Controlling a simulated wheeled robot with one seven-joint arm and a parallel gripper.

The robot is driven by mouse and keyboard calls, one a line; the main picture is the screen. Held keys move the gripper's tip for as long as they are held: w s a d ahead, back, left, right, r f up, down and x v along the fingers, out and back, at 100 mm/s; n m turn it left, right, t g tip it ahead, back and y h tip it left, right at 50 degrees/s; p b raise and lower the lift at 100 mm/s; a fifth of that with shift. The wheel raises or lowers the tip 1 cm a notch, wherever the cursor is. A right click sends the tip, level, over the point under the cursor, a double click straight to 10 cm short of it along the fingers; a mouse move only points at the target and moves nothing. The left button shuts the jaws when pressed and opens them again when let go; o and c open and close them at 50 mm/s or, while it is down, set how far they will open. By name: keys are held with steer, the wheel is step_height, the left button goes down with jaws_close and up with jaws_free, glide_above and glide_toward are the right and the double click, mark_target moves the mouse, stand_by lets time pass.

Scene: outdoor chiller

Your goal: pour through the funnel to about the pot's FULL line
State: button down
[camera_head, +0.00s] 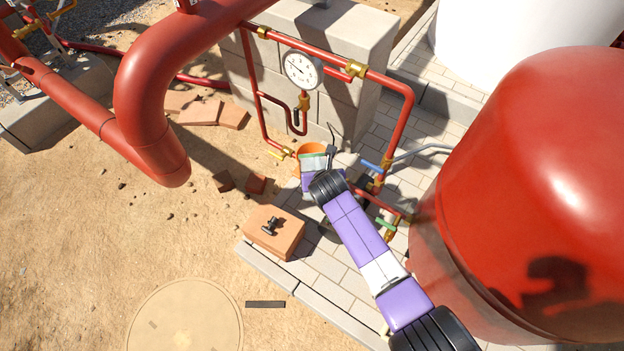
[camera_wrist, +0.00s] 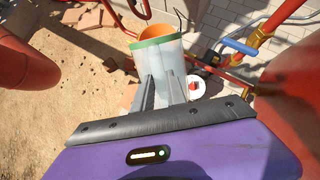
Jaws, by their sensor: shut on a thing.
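My gripper (camera_wrist: 161,82) is shut on a pale translucent container with a green rim (camera_wrist: 158,59). In the head view this container (camera_head: 313,164) is at the end of my purple arm, mostly blocked by the wrist. An orange round-rimmed thing (camera_head: 310,148), perhaps the funnel, shows just behind it; it also shows past the green rim in the wrist view (camera_wrist: 153,32). I cannot tell whether the two touch. A small white round thing with a red middle (camera_wrist: 195,88) is right of the fingers. No pot or FULL line can be made out.
Red pipes with a white gauge (camera_head: 301,69) and a blue-handled valve (camera_head: 371,166) stand close behind and to the right. A large red tank (camera_head: 540,190) fills the right side. A terracotta block (camera_head: 273,232) lies left of my arm. Sandy ground is open at left.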

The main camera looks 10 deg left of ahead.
steer(key=shift+w+r, duration=0.15)
steer(key=shift+r, duration=0.05)
steer(key=shift+w+a+r+g, duration=0.15)
steer(key=shift+w+r+g, duration=0.05)
steer(key=shift+r+g, duration=0.15)
steer(key=shift+w+r, duration=0.1)
stand_by(0.9)
stand_by(0.7)
steer(key=shift+w+r, duration=0.1)
steer(key=shift+w, duration=0.05)
steer(key=shift+a+r, duration=0.1)
stand_by(0.5)
steer(key=shift+w+g, duration=0.1)
steer(key=shift+g, duration=0.15)
stand_by(0.4)
